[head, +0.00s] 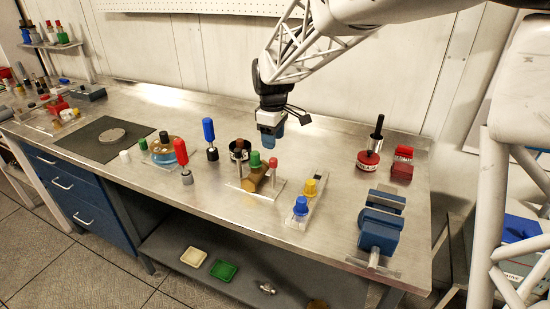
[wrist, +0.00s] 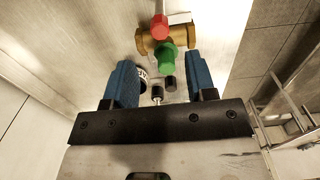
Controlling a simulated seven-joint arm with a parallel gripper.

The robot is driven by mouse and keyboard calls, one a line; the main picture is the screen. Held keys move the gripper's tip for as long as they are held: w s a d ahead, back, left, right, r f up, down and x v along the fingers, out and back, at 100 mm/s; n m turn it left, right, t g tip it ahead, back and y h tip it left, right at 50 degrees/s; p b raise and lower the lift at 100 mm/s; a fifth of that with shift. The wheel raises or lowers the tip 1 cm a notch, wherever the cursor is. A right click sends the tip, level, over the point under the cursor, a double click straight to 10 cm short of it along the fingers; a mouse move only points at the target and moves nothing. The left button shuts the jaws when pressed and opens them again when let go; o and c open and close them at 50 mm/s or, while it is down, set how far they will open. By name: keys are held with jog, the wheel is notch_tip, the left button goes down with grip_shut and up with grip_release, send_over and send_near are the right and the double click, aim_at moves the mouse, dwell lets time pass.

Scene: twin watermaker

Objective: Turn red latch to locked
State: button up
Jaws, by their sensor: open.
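A brass valve block (head: 253,180) stands on a small plate on the steel bench. It carries a green knob (head: 255,159) and a red-capped part (head: 273,163). The red cap also shows in the wrist view (wrist: 160,27), just beyond the green knob (wrist: 167,56). A separate red block (head: 402,164) with pale markings sits at the back right. I cannot tell which red part is the latch, or its setting. My gripper (head: 271,131) is open and empty above the bench, behind the valve. Its blue fingers (wrist: 160,80) point toward the valve, apart from it.
A blue vise (head: 380,225) sits at the right end. A plate with yellow (head: 310,187) and blue (head: 301,206) knobs lies right of the valve. Blue-handled (head: 208,130) and red-handled (head: 181,152) tools stand to its left. A round red-based part (head: 368,158) stands near the red block.

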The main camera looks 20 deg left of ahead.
aim_at(273, 159)
jog(key=shift+f, duration=0.1)
jog(key=shift+f, duration=3.85)
jog(key=c, duration=0.9)
